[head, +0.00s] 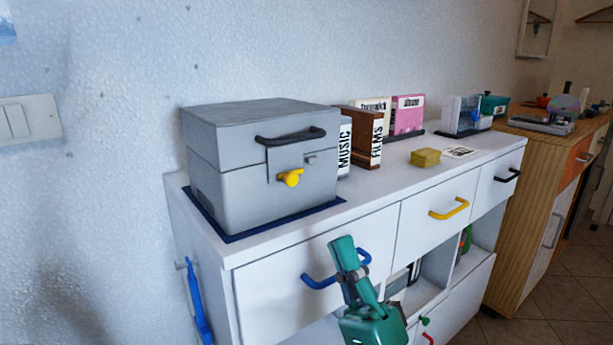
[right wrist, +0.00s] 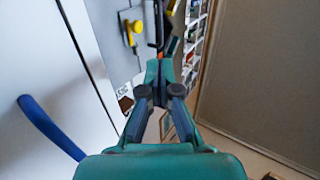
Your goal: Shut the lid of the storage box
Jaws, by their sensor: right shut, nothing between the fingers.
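The grey storage box (head: 235,195) stands on a dark blue mat (head: 236,236) at the left end of the white cabinet top. Its lid (head: 225,130) lies down level on the body, with a thin seam between them. A black handle (head: 290,137) is on the lid's front and a yellow knob (head: 291,178) is on the front below it. The knob also shows in the right wrist view (right wrist: 136,28). My right gripper (head: 341,242) is shut and empty, in front of the cabinet and below the box, apart from it. My left gripper is out of view.
A blue drawer handle (head: 318,282) is close behind my right gripper; a yellow handle (head: 449,209) is farther right. Upright MUSIC (head: 344,147) and FILMS (head: 375,140) pieces stand right of the box. A small yellow block (head: 425,157) lies on the top.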

